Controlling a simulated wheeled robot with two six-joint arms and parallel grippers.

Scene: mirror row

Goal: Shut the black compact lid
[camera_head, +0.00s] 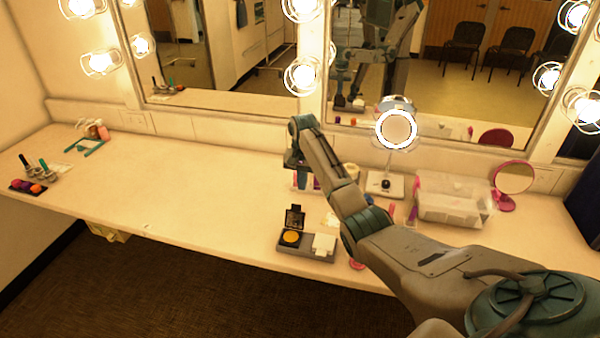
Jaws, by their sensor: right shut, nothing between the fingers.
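The black compact (291,238) sits in the left part of a grey tray (306,256) near the counter's front edge. Its lid (294,216) stands up, open, at the back, and a round orange-yellow pan shows in its base. A white box-like compact (323,244) sits beside it on the right in the same tray and looks closed. My right arm reaches in from the right and passes above and behind the tray. My right gripper (293,163) points down behind the black compact, apart from it; it is shut and empty. My left gripper is not in view.
A clear plastic bin (450,199), a pink round mirror (513,180) and a ring light (396,130) stand at the right. Small cosmetics lie partly behind my arm. Brushes and a palette (27,187) are at the far left. The left-middle counter (180,190) is clear.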

